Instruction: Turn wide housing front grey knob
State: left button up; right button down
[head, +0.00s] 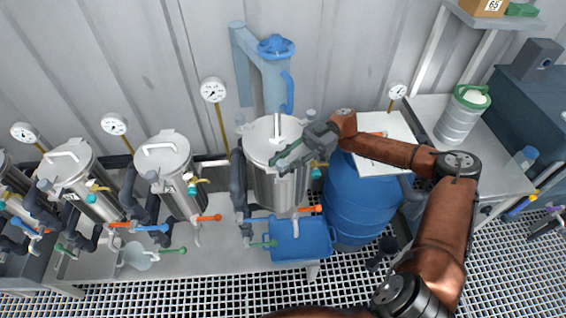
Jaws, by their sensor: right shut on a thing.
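The wide housing (277,190) is the broad steel vessel in the middle, with a lid (258,150) and a white handle on top. Grey knobs show at the lid's back left (240,120) and back right (310,115). My right gripper (282,160) reaches in from the right over the front right part of the lid. Its fingers are shut at the lid's front edge on the front grey knob, which they mostly hide. My left gripper is not in view.
Narrower steel vessels (168,175) with gauges stand to the left. A blue bin (300,240) sits below the wide housing, and a blue barrel (355,205) stands right of it. Coloured valve levers project at the front. A blue filter column (272,80) rises behind.

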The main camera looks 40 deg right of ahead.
jog(key=c, duration=1.6)
grip_release()
jog(key=d, duration=1.2)
jog(key=shift+w, duration=0.3)
